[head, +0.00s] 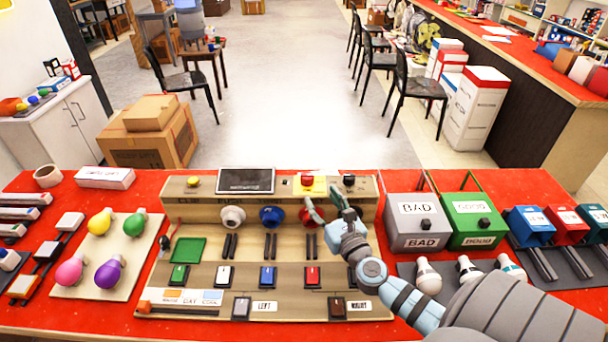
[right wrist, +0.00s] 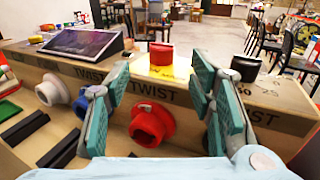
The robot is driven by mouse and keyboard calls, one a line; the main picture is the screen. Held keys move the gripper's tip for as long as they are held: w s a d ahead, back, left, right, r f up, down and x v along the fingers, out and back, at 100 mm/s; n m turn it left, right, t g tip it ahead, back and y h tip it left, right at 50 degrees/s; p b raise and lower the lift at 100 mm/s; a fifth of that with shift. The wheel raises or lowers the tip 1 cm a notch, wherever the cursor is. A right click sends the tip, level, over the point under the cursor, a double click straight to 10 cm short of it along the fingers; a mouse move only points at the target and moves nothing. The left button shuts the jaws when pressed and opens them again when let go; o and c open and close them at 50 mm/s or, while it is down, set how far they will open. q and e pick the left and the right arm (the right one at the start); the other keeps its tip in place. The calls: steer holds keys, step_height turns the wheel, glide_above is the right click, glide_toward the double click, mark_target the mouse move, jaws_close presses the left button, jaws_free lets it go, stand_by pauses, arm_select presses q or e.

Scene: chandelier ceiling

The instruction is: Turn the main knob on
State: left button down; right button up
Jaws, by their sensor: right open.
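A red knob (head: 308,180) stands on a yellow plate on top of the wooden test console (head: 185,213). In the right wrist view the red knob (right wrist: 160,55) shows upright between and beyond my fingers, with lettering on the yellow plate partly hidden. A black knob (head: 349,181) is right of it and also shows in the right wrist view (right wrist: 245,68). My right gripper (head: 326,203) is open and empty, its fingers spread in front of the console's upper ledge. The red knob looks apart from both fingers. My left gripper is not in view.
White (head: 232,217), blue (head: 271,216) and red (right wrist: 150,125) sockets jut from the console front near my fingers. A dark screen (head: 245,180) leans left of the red knob. Grey (head: 417,222) and green (head: 476,219) bins stand to the right. Coloured bulbs (head: 110,272) lie at the left.

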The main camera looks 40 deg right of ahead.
mark_target(310, 180)
steer(key=x, duration=0.3)
steer(key=shift+w+d+r, duration=0.1)
steer(key=shift+w+d, duration=0.15)
steer(key=shift+d, duration=0.05)
steer(key=x, duration=0.6)
steer(key=shift+w+f+b, duration=0.3)
steer(key=shift+b, duration=0.1)
steer(key=shift+w+r, duration=0.15)
steer(key=shift+w, duration=0.15)
steer(key=c, duration=1.2)
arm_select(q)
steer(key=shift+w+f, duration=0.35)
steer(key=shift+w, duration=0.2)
arm_select(e)
steer(key=shift+o, duration=0.2)
